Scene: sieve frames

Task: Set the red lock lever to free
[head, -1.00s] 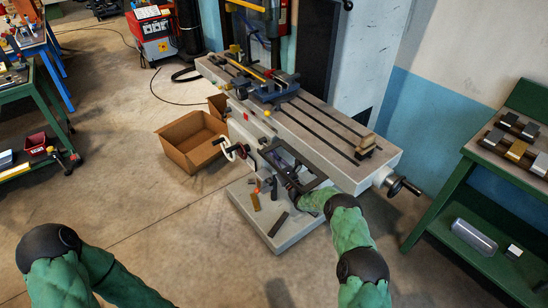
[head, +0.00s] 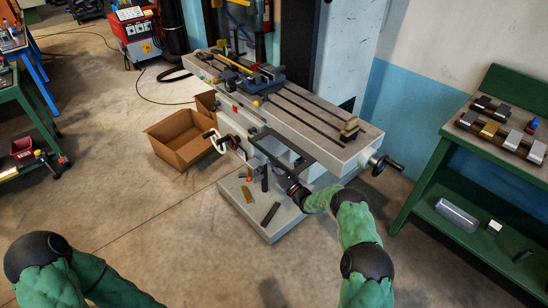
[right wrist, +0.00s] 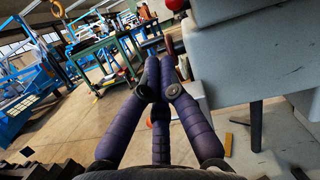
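A small red part (head: 234,107) shows on the front side of the grey milling machine's table (head: 348,158); it is too small to tell if it is the lock lever or how it is set. In the right wrist view a red knob (right wrist: 177,4) sits at the top beside the grey machine body, and a dark red, elongated part (right wrist: 170,45) shows just beyond my fingertips. My right gripper (right wrist: 158,84) has its purple fingers drawn together, with nothing seen held between them. In the head view it is below the table front, partly hidden. My left gripper is out of view.
A crank handle (head: 386,165) sticks out at the table's right end. An open cardboard box (head: 172,146) stands left of the machine. Loose pieces lie on the machine's base (head: 262,227). A green bench (head: 440,160) stands at right. The floor in front is clear.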

